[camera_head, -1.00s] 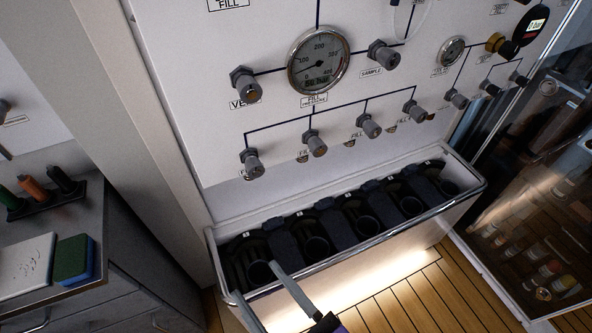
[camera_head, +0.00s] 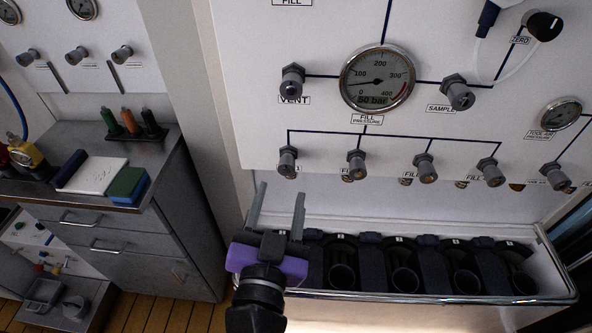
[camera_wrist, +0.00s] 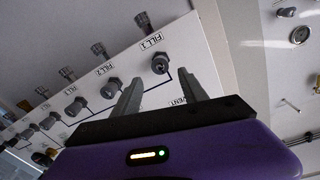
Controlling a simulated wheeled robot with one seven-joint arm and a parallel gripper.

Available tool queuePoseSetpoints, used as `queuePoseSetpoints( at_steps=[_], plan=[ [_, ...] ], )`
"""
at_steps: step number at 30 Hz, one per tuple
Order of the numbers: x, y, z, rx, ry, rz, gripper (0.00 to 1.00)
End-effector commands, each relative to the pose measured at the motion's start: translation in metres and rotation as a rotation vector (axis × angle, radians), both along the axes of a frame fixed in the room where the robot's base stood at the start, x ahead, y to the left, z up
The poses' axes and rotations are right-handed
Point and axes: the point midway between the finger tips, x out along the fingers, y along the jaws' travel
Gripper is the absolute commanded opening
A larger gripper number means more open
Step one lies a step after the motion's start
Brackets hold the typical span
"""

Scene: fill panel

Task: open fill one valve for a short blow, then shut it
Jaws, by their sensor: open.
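The fill one valve (camera_head: 288,160) is the leftmost grey knob of the lower row on the white panel. In the wrist view, the valve (camera_wrist: 160,63) sits beside its FILL 1 label and appears between and beyond my fingertips. My gripper (camera_head: 279,193), with a purple body, is open and empty. In the head view its two fingers point up toward the panel, just below the valve. The fingers look apart from the knob, though the exact gap is hard to judge.
Neighbouring fill valves (camera_head: 357,163) continue to the right. The vent valve (camera_head: 292,80) is above and the sample valve (camera_head: 457,92) to its right. A metal-railed trough (camera_head: 430,299) with dark holders runs below the panel. A grey cabinet (camera_head: 120,235) stands left.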

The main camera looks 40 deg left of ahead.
Motion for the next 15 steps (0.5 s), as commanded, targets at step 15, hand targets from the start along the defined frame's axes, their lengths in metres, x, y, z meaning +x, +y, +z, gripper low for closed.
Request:
queuePoseSetpoints(
  at_steps=[15],
  plan=[
    [0.059,0.032,0.002,-0.001,-0.001,0.001,0.51]
  ],
)
